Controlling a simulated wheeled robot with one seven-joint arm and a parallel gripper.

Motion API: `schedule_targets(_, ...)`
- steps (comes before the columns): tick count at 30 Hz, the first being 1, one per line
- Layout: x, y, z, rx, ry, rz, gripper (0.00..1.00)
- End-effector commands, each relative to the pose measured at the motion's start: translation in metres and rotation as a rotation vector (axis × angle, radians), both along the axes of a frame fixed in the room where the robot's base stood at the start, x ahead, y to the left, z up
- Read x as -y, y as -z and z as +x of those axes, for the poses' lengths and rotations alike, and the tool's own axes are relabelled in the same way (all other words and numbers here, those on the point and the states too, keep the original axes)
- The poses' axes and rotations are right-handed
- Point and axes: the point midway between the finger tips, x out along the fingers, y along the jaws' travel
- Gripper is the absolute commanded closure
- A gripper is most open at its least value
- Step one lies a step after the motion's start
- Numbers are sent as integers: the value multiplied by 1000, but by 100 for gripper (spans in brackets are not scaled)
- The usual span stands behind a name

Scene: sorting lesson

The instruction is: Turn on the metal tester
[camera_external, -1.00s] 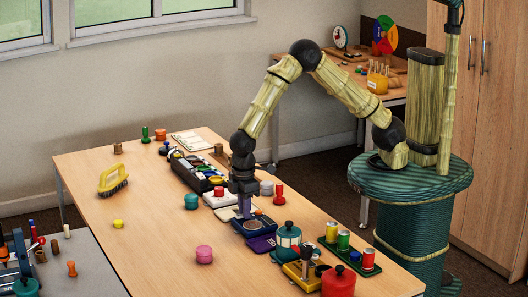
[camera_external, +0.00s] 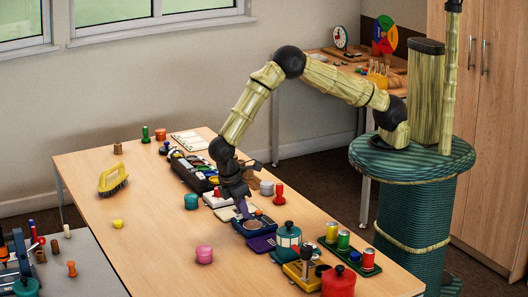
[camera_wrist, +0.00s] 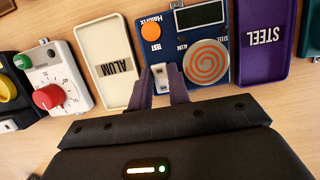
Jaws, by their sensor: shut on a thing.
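The metal tester is the blue device (camera_wrist: 203,38) in the wrist view, with an orange TEST button (camera_wrist: 151,30), a dark display and a copper spiral plate (camera_wrist: 206,63). It also shows on the table in the external view (camera_external: 256,229). My gripper (camera_wrist: 160,82) is at the tester's near left corner, with its fingers on either side of a small white switch part (camera_wrist: 161,72). It is shut on that part. The display looks dark, with no reading visible. In the external view my gripper (camera_external: 243,212) leans, with its tips at the tester's edge.
A cream ALUM tray (camera_wrist: 107,84) lies left of the tester and a purple STEEL tray (camera_wrist: 262,68) right of it. A white box with a red knob (camera_wrist: 48,96) is further left. A teal pot (camera_external: 288,238) and a yellow device (camera_external: 298,274) stand nearby. The table's left front is mostly clear.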

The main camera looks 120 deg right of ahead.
Motion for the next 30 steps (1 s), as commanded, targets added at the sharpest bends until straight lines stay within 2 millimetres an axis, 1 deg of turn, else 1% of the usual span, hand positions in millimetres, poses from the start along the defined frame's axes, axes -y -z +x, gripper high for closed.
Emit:
schedule_targets(1,0,-2,1,5,0,0,100)
schedule_targets(2,0,-2,1,5,0,0,78)
schedule_targets(3,0,-1,1,5,0,0,73)
schedule_targets(12,0,-2,1,3,0,0,73)
schedule_targets(17,0,-12,5,6,0,-1,73)
schedule_targets(20,0,-26,9,7,-1,-2,73)
schedule_targets(23,0,-44,15,7,1,-1,73)
schedule_targets(30,0,-90,28,7,0,-1,73)
